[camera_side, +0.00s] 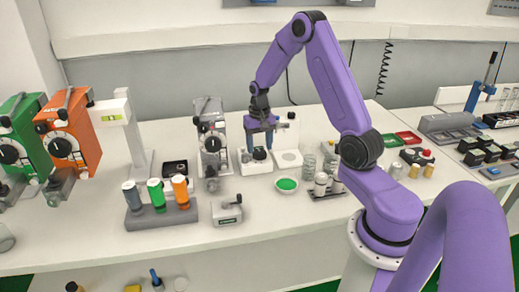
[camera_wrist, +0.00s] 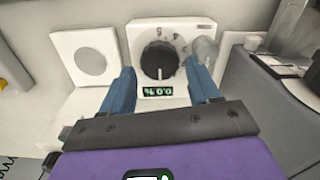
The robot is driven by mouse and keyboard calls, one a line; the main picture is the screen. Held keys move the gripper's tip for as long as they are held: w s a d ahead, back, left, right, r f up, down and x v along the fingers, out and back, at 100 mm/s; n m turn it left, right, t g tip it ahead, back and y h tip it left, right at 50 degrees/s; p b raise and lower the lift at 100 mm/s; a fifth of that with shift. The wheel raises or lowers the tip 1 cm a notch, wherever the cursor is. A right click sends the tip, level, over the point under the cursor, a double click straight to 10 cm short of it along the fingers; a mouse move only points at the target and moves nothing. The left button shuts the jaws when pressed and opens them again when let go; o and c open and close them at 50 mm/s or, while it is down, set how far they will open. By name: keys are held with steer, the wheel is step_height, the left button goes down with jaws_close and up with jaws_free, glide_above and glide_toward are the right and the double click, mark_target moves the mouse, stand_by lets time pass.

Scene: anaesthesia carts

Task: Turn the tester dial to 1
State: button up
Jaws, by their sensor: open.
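The tester (camera_wrist: 176,32) is a white box with a round black dial (camera_wrist: 160,59), printed numbers around it and a small green-lit display (camera_wrist: 158,91) that appears upside down and seems to read 0.0%. The dial's white pointer mark points toward the display. My gripper (camera_wrist: 160,68) is open, with one blue finger on each side of the dial and visible gaps between. In the side view my gripper (camera_side: 259,146) points down over the tester (camera_side: 249,168), and the black dial (camera_side: 259,154) shows just below the fingertips. No contact with the dial is visible.
A white panel with a round disc (camera_side: 288,158) stands beside the tester. A grey vaporizer (camera_side: 211,140) stands close on the other side. A green dish (camera_side: 286,184), glass jars (camera_side: 309,165) and a bottle rack (camera_side: 163,213) are nearby. The front bench edge is mostly clear.

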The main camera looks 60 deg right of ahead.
steer(key=shift+f, duration=1.05)
steer(key=c, duration=0.8)
steer(key=shift+o, duration=0.2)
steer(key=shift+r+n, duration=0.1)
steer(key=shift+n, duration=3.3)
steer(key=o, duration=0.8)
steer(key=shift+c, duration=0.2)
